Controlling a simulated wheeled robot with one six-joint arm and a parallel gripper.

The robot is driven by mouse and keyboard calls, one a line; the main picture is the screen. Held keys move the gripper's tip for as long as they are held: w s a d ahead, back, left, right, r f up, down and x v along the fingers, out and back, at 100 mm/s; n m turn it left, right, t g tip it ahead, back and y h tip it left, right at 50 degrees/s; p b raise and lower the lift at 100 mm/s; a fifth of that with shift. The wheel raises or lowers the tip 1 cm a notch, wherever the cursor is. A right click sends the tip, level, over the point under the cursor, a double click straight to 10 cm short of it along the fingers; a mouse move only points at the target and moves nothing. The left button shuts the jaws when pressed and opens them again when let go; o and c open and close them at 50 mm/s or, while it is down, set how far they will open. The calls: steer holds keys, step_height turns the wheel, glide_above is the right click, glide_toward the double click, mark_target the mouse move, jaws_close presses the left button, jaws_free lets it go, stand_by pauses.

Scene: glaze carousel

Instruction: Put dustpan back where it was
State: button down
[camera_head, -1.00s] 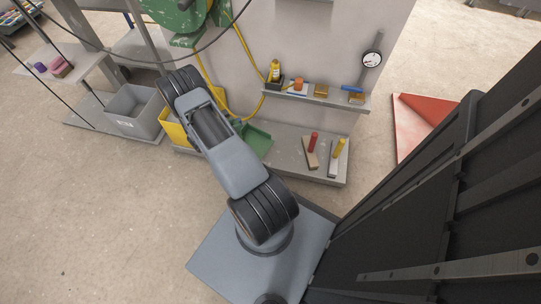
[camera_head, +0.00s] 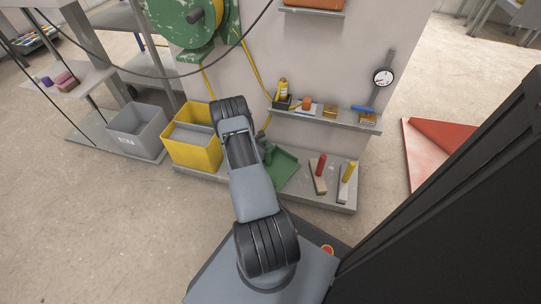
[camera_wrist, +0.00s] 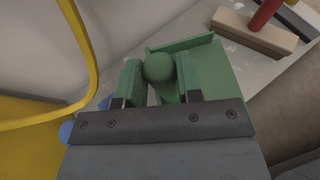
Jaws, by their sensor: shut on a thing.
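The green dustpan (camera_head: 284,168) is at the lower shelf (camera_head: 330,203), left of two brushes. In the wrist view its pan (camera_wrist: 218,72) lies beyond my jaws, and its round handle end (camera_wrist: 158,67) shows between them. My gripper (camera_wrist: 158,88) is shut on the dustpan's handle. In the head view my arm covers most of the gripper. I cannot tell whether the pan touches the shelf or hangs just above it.
A red-handled brush (camera_head: 319,174) and a yellow-handled brush (camera_head: 346,183) stand close right of the dustpan. A yellow bin (camera_head: 190,150) is on the left, with a grey bin (camera_head: 137,133) beyond. A narrow upper shelf (camera_head: 325,119) holds small items. A yellow hose (camera_wrist: 84,60) hangs near my wrist.

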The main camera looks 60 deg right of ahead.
steer(key=f+b, duration=0.1)
steer(key=f, duration=0.1)
steer(key=d+f+b, duration=0.1)
steer(key=f, duration=0.1)
steer(key=s+d+f, duration=0.1)
steer(key=f, duration=0.1)
steer(key=shift+d+b, duration=0.15)
steer(key=shift+b, duration=0.25)
steer(key=shift+r, duration=0.1)
steer(key=c, duration=0.8)
jaws_free()
